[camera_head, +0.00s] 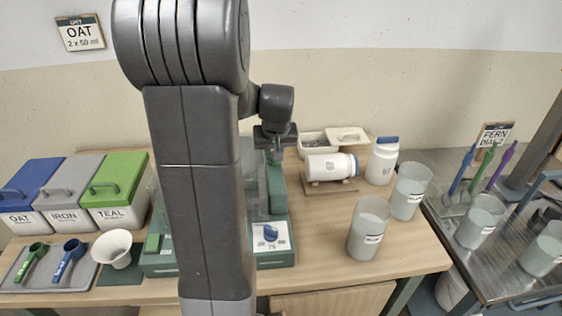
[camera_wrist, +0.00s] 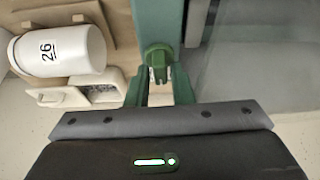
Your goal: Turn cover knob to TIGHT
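The green cover knob (camera_wrist: 158,56) sits on a green bar (camera_wrist: 157,20) of the machine in the wrist view. My gripper (camera_wrist: 160,76) has its two green fingers pointing at it, one to each side of its near part. I cannot tell whether they touch or grip it. In the head view my gripper (camera_head: 275,150) is over the far end of the machine's green bar (camera_head: 276,190), and the knob is hard to make out there. A clear cover (camera_wrist: 260,50) shows beside the bar. Any TIGHT marking is not readable.
The machine's green base (camera_head: 275,258) carries a blue dial (camera_head: 270,232). A white jar (camera_head: 331,167) lies on a wooden rest to the right, beside an upright jar (camera_head: 382,160) and clear beakers (camera_head: 369,228). Labelled bins (camera_head: 118,190) and a white funnel (camera_head: 113,248) stand left.

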